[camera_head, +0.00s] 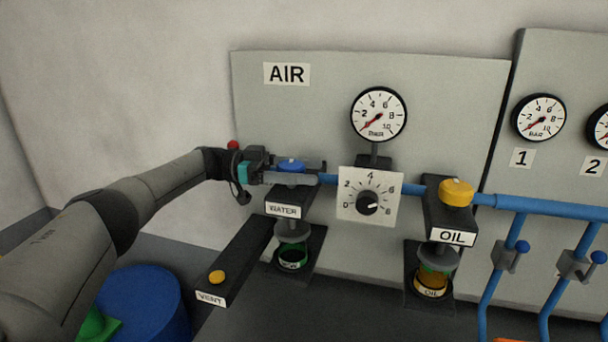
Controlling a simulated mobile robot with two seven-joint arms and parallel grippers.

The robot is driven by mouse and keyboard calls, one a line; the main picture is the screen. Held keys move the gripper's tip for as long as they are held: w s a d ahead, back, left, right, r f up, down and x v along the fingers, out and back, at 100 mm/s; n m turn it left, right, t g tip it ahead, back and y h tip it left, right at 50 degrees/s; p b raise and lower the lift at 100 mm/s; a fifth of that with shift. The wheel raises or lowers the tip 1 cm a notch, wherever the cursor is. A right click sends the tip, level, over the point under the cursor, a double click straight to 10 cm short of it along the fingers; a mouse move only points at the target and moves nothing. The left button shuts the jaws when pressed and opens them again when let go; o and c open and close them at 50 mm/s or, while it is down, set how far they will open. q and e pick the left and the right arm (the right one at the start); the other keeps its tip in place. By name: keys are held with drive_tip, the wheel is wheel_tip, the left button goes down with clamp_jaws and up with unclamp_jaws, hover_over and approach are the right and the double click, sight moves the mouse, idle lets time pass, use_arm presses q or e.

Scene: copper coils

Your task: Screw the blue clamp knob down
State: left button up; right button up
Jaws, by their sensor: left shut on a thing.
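The blue clamp knob (291,165) sits on top of the black block labelled WATER, below the AIR sign. My left gripper (292,174) reaches in from the left, level with the knob. Its fingers are shut on the knob, one on the near side and one behind it. The knob's top shows between the fingers; its lower part is hidden. My right gripper is not in view.
A yellow knob (456,192) tops the OIL block at the right. A dial plate (370,196) and a pressure gauge (379,114) stand between. A black VENT bar (240,262) juts forward below my arm. Blue pipes (550,206) run right. A blue drum (145,300) stands lower left.

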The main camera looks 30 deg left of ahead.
use_arm(q)
drive_tip(key=shift+d, duration=0.1)
drive_tip(key=o, duration=1.2)
drive_tip(key=shift+d, duration=0.1)
drive_tip(key=shift+o, duration=0.7)
wheel_tip(320, 180, up, 20)
drive_tip(key=p, duration=0.2)
